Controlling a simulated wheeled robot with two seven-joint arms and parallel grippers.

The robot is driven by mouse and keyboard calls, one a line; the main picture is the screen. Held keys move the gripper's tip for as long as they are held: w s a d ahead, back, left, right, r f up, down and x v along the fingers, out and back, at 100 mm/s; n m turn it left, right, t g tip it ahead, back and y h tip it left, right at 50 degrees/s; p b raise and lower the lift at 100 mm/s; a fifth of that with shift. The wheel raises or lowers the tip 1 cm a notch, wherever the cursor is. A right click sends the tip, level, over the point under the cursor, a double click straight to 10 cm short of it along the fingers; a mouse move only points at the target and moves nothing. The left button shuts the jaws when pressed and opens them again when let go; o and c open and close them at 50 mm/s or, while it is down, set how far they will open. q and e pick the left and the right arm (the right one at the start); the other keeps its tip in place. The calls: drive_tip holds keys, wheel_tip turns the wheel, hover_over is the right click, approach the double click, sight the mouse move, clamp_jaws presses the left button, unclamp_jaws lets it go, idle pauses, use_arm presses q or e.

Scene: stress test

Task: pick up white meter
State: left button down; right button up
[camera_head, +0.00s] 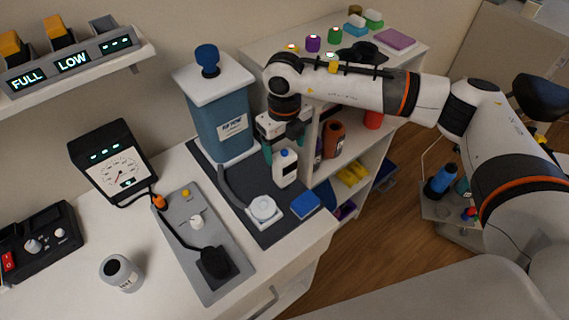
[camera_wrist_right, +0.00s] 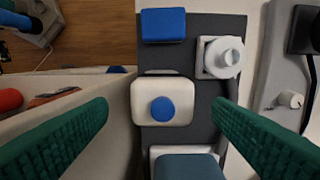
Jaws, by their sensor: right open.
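A white bottle-like container with a blue cap (camera_head: 286,172) stands upright on the dark mat; it also shows in the right wrist view (camera_wrist_right: 142,107). My right gripper (camera_head: 284,150) is open and empty above and around its top. In the right wrist view my right gripper (camera_wrist_right: 160,108) has its green fingers on either side of the container, with a gap on both sides. A meter with a white dial face (camera_head: 121,172) in a black housing stands at the left of the counter. I cannot tell which is the white meter. My left gripper is not in view.
A blue tank with a white lid (camera_head: 222,125) stands close behind the container. A white knobbed device (camera_head: 264,211) and a blue block (camera_head: 305,203) lie in front. Shelves with several jars (camera_head: 333,140) stand to the right. A grey panel (camera_head: 205,275) is at the left.

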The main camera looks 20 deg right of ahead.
sight(284, 170)
wheel_tip(284, 170, down, 6)
drive_tip(key=p, duration=0.2)
drive_tip(key=shift+s+r+p, duration=0.1)
drive_tip(key=shift+r+p, duration=0.1)
drive_tip(key=shift+p, duration=0.15)
drive_tip(key=shift+f, duration=0.35)
drive_tip(key=shift+a, duration=0.1)
drive_tip(key=c, duration=1.1)
drive_tip(key=shift+c, duration=0.2)
drive_tip(key=shift+r, duration=0.1)
